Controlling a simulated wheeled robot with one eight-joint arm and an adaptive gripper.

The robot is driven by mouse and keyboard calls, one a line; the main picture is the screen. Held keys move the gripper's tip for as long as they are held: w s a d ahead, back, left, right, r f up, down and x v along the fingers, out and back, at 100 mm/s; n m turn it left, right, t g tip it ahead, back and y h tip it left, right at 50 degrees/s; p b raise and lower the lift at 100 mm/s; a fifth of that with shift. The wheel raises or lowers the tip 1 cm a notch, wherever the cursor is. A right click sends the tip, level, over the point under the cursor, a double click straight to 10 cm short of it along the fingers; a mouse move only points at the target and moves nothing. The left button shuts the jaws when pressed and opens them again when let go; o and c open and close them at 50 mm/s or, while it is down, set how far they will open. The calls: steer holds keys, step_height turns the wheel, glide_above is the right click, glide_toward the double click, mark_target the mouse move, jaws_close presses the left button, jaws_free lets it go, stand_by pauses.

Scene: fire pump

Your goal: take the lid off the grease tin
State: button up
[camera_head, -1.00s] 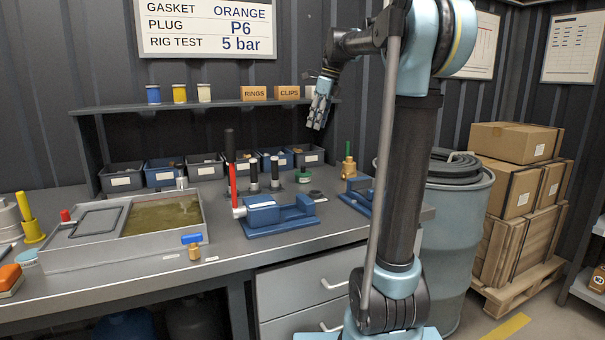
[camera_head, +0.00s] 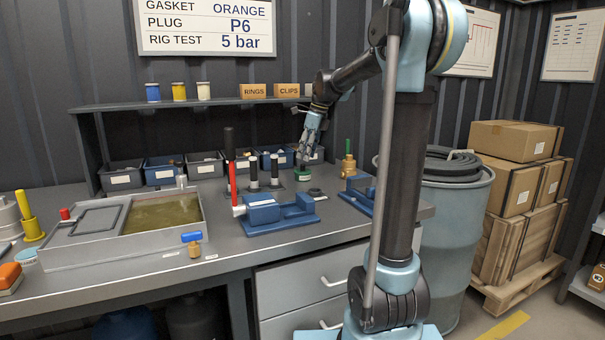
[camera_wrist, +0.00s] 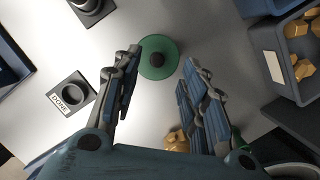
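A small round green tin (camera_head: 303,174), which looks like the grease tin, stands on the bench behind the blue vise. In the wrist view its green lid (camera_wrist: 148,70) shows from above with a dark knob (camera_wrist: 157,60) in the middle. My gripper (camera_head: 305,156) points down just above the tin. In the wrist view my gripper (camera_wrist: 160,58) is open, with one finger on each side of the lid. The fingers look apart from the lid. The tin's wall is hidden below the lid in the wrist view.
A dark ring holder (camera_wrist: 75,94) with a DONE label sits left of the tin. Bins (camera_wrist: 290,60) with brass parts stand on the right. The blue vise (camera_head: 275,212), dark upright posts (camera_head: 253,173) and a brass valve (camera_head: 348,166) are nearby on the bench.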

mark_target(303, 169)
steer(key=shift+s+x, duration=0.2)
steer(key=shift+x, duration=1.9)
steer(key=shift+a, duration=0.1)
jaws_close()
steer(key=shift+r, duration=0.1)
